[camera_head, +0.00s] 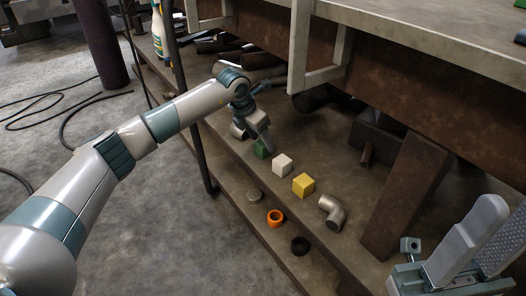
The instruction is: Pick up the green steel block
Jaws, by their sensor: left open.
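The green steel block (261,149) sits on the brown lower shelf, at the far end of a row of small blocks. My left gripper (264,138) reaches down over it from the upper left. It is open, with a grey finger beside the block and covering part of it. Whether the finger touches the block cannot be told. What looks like my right gripper (468,243) is at the lower right, close to the camera and far from the block. Its jaw gap is not clear.
A white block (282,164) and a yellow block (303,185) stand nearby. A metal elbow pipe (332,212), an orange ring (275,217), a dark ring (300,246) and a metal disc (254,195) lie nearer. The workbench (430,75) overhangs the shelf; a thin post (198,150) stands at its edge.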

